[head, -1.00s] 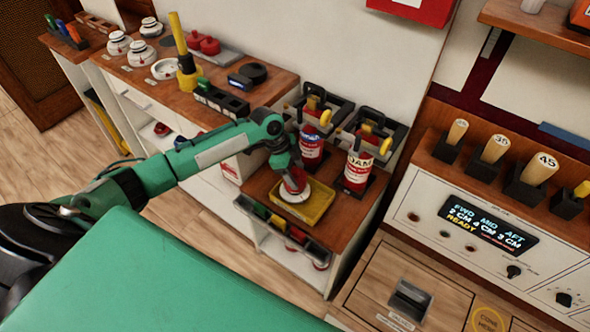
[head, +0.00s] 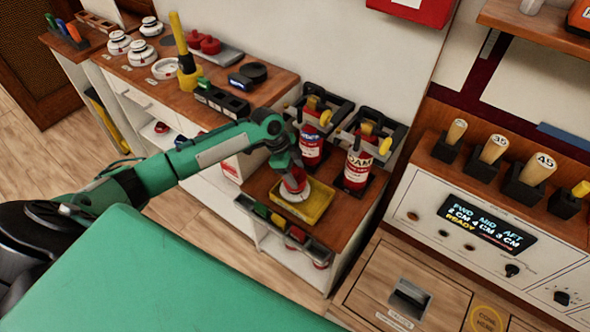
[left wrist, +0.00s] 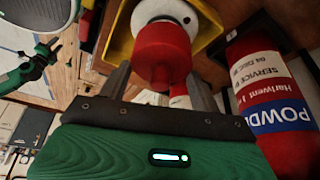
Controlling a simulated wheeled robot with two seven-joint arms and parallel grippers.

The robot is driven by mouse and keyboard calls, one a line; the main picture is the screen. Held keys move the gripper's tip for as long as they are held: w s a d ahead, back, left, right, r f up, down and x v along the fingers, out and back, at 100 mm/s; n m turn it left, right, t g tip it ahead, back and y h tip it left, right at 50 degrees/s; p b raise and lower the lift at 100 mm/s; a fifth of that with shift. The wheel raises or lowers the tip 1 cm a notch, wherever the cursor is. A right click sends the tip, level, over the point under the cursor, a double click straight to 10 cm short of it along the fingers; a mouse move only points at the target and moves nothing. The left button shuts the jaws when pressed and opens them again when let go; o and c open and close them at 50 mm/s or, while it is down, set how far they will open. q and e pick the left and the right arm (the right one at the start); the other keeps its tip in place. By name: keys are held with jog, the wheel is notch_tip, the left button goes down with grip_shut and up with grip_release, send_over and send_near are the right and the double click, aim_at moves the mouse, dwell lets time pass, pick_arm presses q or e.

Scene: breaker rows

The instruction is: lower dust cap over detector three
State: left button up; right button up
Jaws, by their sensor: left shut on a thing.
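My left gripper (head: 292,178) points down over the yellow tray (head: 322,211) on the small wooden bench. It is shut on a red dust cap (head: 294,187), which also shows between the fingers in the left wrist view (left wrist: 162,50). A round white detector (left wrist: 181,14) lies in the tray right at the cap's far end; its white rim (head: 299,202) shows below the cap in the head view. The cap hides much of the detector. I cannot tell whether the cap is fully seated or just above it.
Two red extinguishers (head: 358,168) stand in racks behind the tray; one is close beside the gripper in the wrist view (left wrist: 275,95). A rail with coloured blocks (head: 270,217) runs along the bench front. White detectors (head: 139,53) and red caps (head: 209,46) sit on the far counter.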

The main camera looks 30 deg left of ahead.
aim_at(295, 177)
jog(key=shift+r, duration=0.1)
dwell(0.3)
pick_arm(q)
jog(key=shift+p, duration=0.4)
pick_arm(e)
jog(key=shift+r, duration=0.25)
pick_arm(q)
jog(key=shift+f+b, duration=0.55)
jog(key=shift+f, duration=0.95)
pick_arm(e)
jog(key=shift+f, duration=0.55)
pick_arm(q)
jog(key=o, duration=1)
jog(key=shift+o, duration=0.2)
jog(key=v, duration=1.4)
pick_arm(e)
jog(key=shift+s+d+f, duration=0.25)
jog(key=shift+s+f, duration=0.55)
jog(key=shift+f, duration=0.25)
